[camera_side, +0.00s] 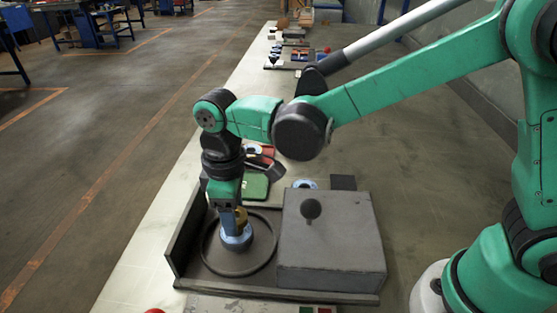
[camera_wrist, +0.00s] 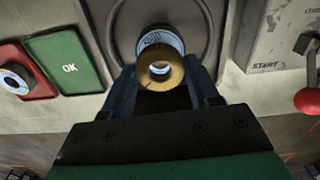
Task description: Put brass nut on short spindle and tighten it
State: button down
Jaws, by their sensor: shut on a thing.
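My gripper (camera_side: 235,212) points down over the round ring of the grey fixture and is shut on the brass nut (camera_side: 242,216). In the wrist view the brass nut (camera_wrist: 161,73) sits between the fingers of my gripper (camera_wrist: 163,82), with its hole facing the camera. A blue-labelled disc (camera_side: 236,238) lies just below the nut, inside the ring; it shows partly behind the nut in the wrist view (camera_wrist: 153,40).
A grey box (camera_side: 335,250) with a dark knob (camera_side: 311,208) stands right of the ring. In the wrist view a START panel (camera_wrist: 275,45) has a red knob (camera_wrist: 308,100). A green OK pad (camera_wrist: 66,62) and a red pad (camera_wrist: 36,82) with a disc lie left.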

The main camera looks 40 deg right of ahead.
jog(key=shift+f, duration=0.7)
jog(key=shift+f, duration=0.35)
jog(key=shift+f, duration=0.15)
jog(key=m, duration=0.9)
jog(key=shift+m, duration=1.5)
